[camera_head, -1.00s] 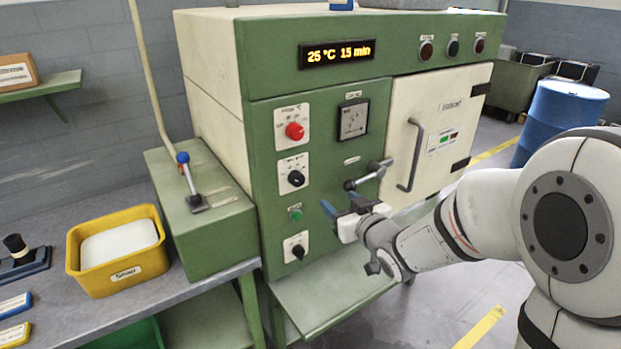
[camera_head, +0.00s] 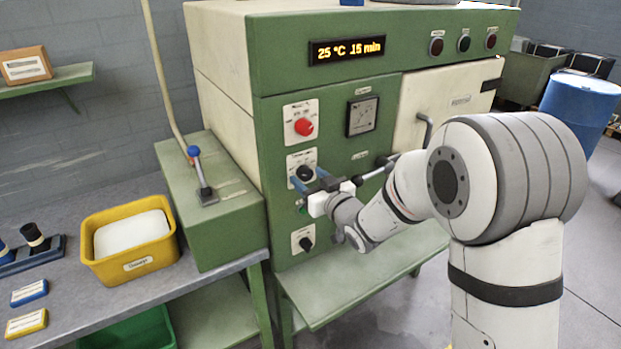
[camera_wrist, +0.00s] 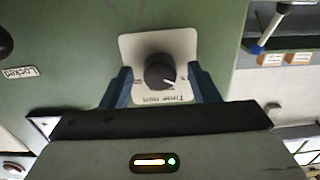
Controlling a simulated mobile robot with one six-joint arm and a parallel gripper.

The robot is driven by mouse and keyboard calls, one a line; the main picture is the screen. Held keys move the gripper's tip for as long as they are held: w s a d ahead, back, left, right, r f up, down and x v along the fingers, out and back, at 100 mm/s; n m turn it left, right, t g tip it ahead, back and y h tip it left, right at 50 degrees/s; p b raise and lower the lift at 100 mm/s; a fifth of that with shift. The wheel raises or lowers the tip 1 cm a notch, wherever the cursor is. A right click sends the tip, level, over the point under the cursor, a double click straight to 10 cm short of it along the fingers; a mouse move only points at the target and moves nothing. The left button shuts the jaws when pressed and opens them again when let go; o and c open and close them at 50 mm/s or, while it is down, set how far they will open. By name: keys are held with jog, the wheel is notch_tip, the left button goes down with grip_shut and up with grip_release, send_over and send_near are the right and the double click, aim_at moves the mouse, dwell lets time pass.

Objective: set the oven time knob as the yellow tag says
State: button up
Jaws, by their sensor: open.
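The oven time knob (camera_head: 305,173) is the black knob on a white plate, below the red knob on the green oven front. In the wrist view the time knob (camera_wrist: 160,71) sits between my two open fingers, with its white pointer line toward the lower right of that picture. My gripper (camera_head: 304,181) is open, its blue fingertips at the time knob's plate; it also shows in the wrist view (camera_wrist: 160,88). I cannot tell whether the fingers touch the knob. The display (camera_head: 347,50) reads 25 °C 15 min. The yellow tag (camera_head: 26,323) lies on the bench at the lower left, its writing too small to read.
The red knob (camera_head: 304,126) is above the time knob, and another black knob (camera_head: 306,243) is below. A blue-handled lever (camera_head: 203,178) stands on the green box at left. A yellow bin (camera_head: 131,265) and a blue tag (camera_head: 29,292) are on the bench.

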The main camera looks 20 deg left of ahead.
jog(key=shift+c, duration=0.2)
jog(key=c, duration=0.9)
jog(key=shift+c, duration=0.2)
jog(key=m+b, duration=0.2)
jog(key=m, duration=0.1)
jog(key=shift+f, duration=0.1)
jog(key=m+b, duration=0.1)
jog(key=m, duration=0.3)
jog(key=shift+b, duration=0.3)
jog(key=m, duration=0.4)
jog(key=shift+s+r+m, duration=0.1)
jog(key=shift+r+m, duration=0.1)
jog(key=shift+m, duration=2.1)
